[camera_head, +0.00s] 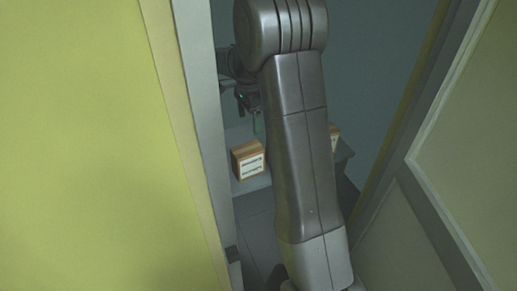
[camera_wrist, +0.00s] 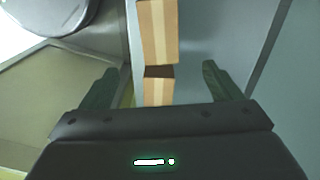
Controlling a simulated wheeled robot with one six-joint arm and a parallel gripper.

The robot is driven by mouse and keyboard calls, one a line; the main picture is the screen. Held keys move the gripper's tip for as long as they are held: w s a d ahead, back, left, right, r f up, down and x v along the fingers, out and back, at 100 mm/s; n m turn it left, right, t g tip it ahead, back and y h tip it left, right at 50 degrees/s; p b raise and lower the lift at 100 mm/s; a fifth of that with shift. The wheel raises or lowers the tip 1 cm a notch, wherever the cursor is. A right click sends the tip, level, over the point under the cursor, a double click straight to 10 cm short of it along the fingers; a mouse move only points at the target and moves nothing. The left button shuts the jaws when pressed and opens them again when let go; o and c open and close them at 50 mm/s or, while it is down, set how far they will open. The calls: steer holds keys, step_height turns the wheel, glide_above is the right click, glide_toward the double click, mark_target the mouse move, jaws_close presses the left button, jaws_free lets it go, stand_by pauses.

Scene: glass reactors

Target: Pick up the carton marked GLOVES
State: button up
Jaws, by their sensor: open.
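A tan carton (camera_head: 249,160) with a white label stands on a pale shelf in the camera_head view; its print is too small to read. A second carton (camera_head: 335,138) shows as a sliver behind my arm. In the camera_wrist view there are two cartons, a farther one (camera_wrist: 158,32) and a nearer one (camera_wrist: 158,88), with no readable label. I cannot tell which is marked GLOVES. My gripper (camera_wrist: 159,70) is open and empty, its fingers apart on either side of the nearer carton in the picture, seemingly above it.
The pale shelf (camera_head: 240,136) runs behind my arm. A yellow panel (camera_head: 80,150) with a grey frame edge (camera_head: 205,130) fills the left, and a framed panel (camera_head: 470,150) stands at the right. A round metal vessel (camera_wrist: 50,14) is at the upper left of the camera_wrist view.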

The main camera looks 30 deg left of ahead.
mark_target(247, 148)
steer(key=f, duration=0.8)
steer(key=shift+s+a+f, duration=0.1)
steer(key=shift+a+f, duration=0.05)
steer(key=shift+a, duration=0.15)
steer(key=shift+s+f, duration=0.15)
steer(key=shift+f, duration=1.25)
steer(key=shift+s+f, duration=0.15)
steer(key=shift+f, duration=1.2)
steer(key=shift+c, duration=0.3)
steer(key=c, duration=1.5)
steer(key=shift+r, duration=0.1)
